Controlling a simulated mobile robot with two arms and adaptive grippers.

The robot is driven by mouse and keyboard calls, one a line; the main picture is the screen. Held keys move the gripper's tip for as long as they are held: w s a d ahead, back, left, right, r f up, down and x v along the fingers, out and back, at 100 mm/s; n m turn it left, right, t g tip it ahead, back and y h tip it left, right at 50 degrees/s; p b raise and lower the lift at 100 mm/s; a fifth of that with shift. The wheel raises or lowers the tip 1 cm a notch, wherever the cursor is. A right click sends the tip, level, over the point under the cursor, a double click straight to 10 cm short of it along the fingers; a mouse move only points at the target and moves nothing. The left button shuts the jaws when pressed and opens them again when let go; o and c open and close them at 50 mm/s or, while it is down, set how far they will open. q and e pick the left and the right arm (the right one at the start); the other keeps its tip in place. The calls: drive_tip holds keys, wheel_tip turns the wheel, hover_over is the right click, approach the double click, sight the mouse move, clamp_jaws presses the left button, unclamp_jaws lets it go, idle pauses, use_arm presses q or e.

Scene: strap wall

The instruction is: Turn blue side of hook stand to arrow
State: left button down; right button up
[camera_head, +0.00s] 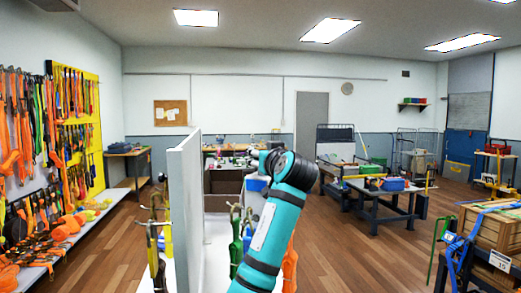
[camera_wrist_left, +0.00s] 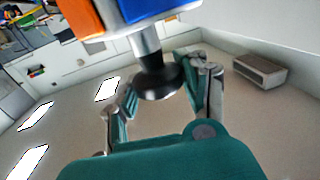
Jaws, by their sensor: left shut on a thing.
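The hook stand shows in the left wrist view as a block with a blue side (camera_wrist_left: 150,8) and an orange side (camera_wrist_left: 80,18), with a silver stem and a black round knob (camera_wrist_left: 158,82). My left gripper (camera_wrist_left: 162,92) has its fingers on both sides of this knob and is shut on it. In the head view my left gripper (camera_head: 262,156) is partly hidden by its own teal arm. A blue patch of the stand (camera_head: 256,183) shows just below it. Its hooks and the arrow cannot be made out. My right gripper is not in view.
A white upright panel (camera_head: 186,200) stands close to the left of my arm. Straps hang on the left wall. A dark workbench (camera_head: 385,195) stands farther right, with open floor around it.

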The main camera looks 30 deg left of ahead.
use_arm(q)
drive_tip(key=n+g+y+p, duration=0.1)
drive_tip(key=g, duration=0.1)
drive_tip(key=n+g+y+p, duration=0.1)
drive_tip(key=g, duration=0.1)
drive_tip(key=shift+w+d+n+y, duration=0.1)
drive_tip(key=shift+n+y, duration=0.2)
drive_tip(key=shift+n, duration=0.1)
drive_tip(key=n+g+y+p, duration=0.1)
drive_tip(key=n+g+p, duration=0.2)
drive_tip(key=g+p, duration=0.1)
drive_tip(key=shift+r, duration=0.1)
drive_tip(key=g+p, duration=0.1)
drive_tip(key=n+g+p, duration=0.1)
drive_tip(key=p, duration=0.1)
drive_tip(key=shift+f+n+g+y, duration=0.25)
drive_tip(key=shift+n+g+y, duration=0.05)
drive_tip(key=shift+y, duration=0.1)
drive_tip(key=shift+f, duration=0.1)
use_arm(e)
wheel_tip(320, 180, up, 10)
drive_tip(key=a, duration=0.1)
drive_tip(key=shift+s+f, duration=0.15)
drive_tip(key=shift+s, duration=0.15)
use_arm(q)
drive_tip(key=shift+f, duration=0.1)
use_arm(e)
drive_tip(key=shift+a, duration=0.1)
